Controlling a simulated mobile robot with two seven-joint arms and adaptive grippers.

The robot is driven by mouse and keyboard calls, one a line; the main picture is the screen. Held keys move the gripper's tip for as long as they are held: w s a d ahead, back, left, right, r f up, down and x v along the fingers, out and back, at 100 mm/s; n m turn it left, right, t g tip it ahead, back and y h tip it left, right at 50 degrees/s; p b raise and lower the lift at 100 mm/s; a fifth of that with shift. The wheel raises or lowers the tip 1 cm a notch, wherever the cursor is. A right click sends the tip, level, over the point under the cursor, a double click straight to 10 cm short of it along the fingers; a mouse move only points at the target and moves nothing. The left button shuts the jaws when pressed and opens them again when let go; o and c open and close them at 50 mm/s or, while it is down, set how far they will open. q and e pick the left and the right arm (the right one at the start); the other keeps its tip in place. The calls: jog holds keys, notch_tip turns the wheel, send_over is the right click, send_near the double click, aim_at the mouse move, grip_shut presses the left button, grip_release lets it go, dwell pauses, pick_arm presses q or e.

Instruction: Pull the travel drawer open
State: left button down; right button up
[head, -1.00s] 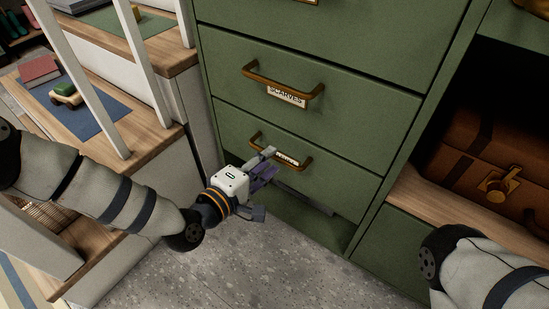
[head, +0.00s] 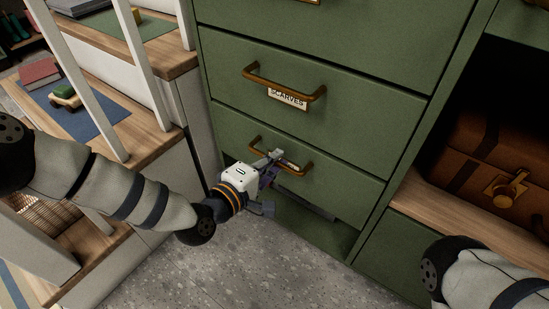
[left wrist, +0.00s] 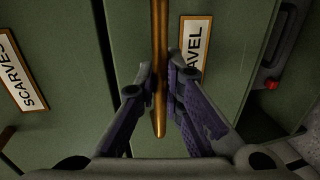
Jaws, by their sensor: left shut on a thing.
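The travel drawer (head: 350,185) is the green drawer below the scarves drawer in the head view. In the left wrist view, the fingers (left wrist: 160,85) are closed around the handle (left wrist: 159,35), beside a white label (left wrist: 195,45) whose visible letters read "AVEL". In the head view the gripper hides part of the handle and label. My right gripper is out of view; only part of its arm shows at lower right.
The scarves drawer (head: 340,110), with its own brass handle (head: 283,90), is shut above. A brown suitcase (head: 490,160) sits in an open bay at right. Wooden steps with a white railing (head: 95,100) stand at left. Speckled grey floor (head: 255,265) is clear in front.

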pick_arm(q)
jog(key=f+p+v, duration=0.2)
jog(key=p+v, duration=0.1)
jog(key=v, duration=0.8)
jog(key=s+f+p+v, duration=0.1)
jog(key=p+v, duration=0.3)
jog(key=v, duration=0.8)
jog(key=shift+a+f, duration=0.25)
jog(key=shift+f, duration=0.6)
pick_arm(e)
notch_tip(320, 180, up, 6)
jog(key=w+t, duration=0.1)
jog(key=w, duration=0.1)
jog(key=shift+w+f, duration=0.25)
pick_arm(q)
jog(key=shift+w, duration=0.1)
jog(key=c, duration=1.7)
grip_release()
jog(key=v, duration=1.2)
